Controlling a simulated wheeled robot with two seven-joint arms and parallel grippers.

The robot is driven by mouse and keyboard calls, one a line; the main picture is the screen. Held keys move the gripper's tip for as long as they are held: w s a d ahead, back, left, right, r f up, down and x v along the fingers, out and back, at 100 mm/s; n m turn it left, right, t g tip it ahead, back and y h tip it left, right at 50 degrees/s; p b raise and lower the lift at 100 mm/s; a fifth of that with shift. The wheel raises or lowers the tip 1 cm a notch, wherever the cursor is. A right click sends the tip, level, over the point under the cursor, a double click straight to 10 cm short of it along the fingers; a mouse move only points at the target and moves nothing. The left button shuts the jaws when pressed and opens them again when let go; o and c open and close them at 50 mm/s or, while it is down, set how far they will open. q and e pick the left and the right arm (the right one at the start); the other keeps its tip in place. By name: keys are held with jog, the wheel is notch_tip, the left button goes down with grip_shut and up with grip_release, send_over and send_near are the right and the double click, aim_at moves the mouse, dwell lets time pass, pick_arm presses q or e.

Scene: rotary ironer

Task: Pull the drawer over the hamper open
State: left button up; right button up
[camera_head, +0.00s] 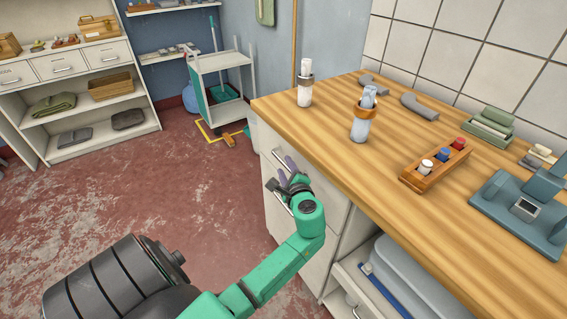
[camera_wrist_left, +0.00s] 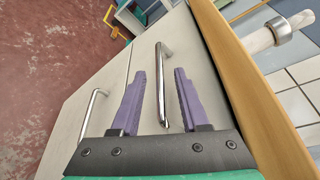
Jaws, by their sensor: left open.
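A pale cabinet under the wooden worktop has a top drawer (camera_wrist_left: 150,65) with a metal bar handle (camera_wrist_left: 162,85). In the head view this handle (camera_head: 285,160) shows just beyond my gripper. My left gripper (camera_head: 284,172) is at the drawer front, its purple fingers open. In the left wrist view the gripper (camera_wrist_left: 160,62) has one finger on each side of the handle, with gaps showing on both sides. The drawer looks closed. A second bar handle (camera_wrist_left: 93,108) sits on the drawer below. I cannot clearly identify a hamper. My right gripper is out of view.
The wooden worktop (camera_head: 340,140) overhangs close to my gripper and carries bottles, a small crate (camera_head: 435,168) and a blue-grey device (camera_head: 520,205). An open lower compartment with a blue-grey bin (camera_head: 415,275) is at right.

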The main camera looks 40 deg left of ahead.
aim_at(283, 161)
pick_arm(q)
jog(key=x, duration=0.3)
jog(key=shift+w+a+f, duration=0.1)
jog(key=shift+a+f, duration=0.05)
grip_shut()
dwell(1.2)
